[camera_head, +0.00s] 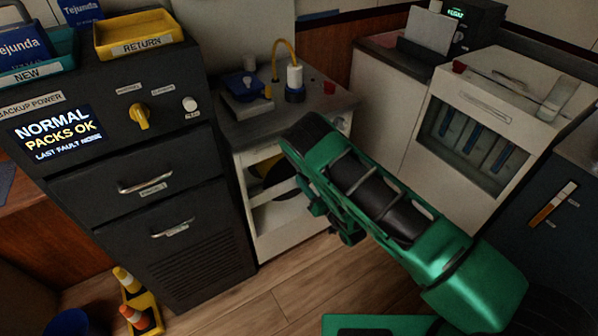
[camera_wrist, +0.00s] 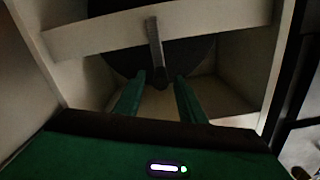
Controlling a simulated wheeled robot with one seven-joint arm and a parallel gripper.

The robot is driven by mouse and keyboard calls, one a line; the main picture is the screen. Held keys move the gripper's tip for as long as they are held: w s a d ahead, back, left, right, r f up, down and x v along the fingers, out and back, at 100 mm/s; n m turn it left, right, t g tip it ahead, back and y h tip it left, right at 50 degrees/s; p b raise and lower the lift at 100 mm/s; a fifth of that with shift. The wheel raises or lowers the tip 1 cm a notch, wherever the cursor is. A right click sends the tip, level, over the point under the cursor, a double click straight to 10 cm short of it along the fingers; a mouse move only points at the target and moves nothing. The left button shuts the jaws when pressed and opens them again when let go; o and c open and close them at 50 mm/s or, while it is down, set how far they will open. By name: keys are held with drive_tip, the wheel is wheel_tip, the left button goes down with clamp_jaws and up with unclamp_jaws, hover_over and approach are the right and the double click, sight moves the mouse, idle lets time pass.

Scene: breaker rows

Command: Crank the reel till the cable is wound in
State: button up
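The reel (camera_wrist: 120,58) is a large dark disc inside the white cabinet in the wrist view, partly hidden behind a pale crossbar. A grey crank bar (camera_wrist: 154,40) hangs down its front, with a dark round end (camera_wrist: 160,77) at the bottom. My gripper (camera_wrist: 160,84) has its two green fingers apart, one on each side of that dark end; I cannot tell whether either touches it. In the head view, part of the reel (camera_head: 281,172) and some yellow cable (camera_head: 262,167) show in the cabinet's opening. My green arm hides the rest and the fingers.
The white cabinet (camera_head: 248,213) stands between a dark drawer unit (camera_head: 190,205) and a white unit (camera_head: 395,110). A yellow cord (camera_head: 283,42) loops to a plug on the cabinet's top. Orange and yellow cones (camera_head: 133,305) stand at lower left. Wooden floor lies open in front.

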sight(289, 174)
drive_tip(key=x, duration=0.6)
drive_tip(key=shift+w+a, duration=0.2)
clamp_jaws()
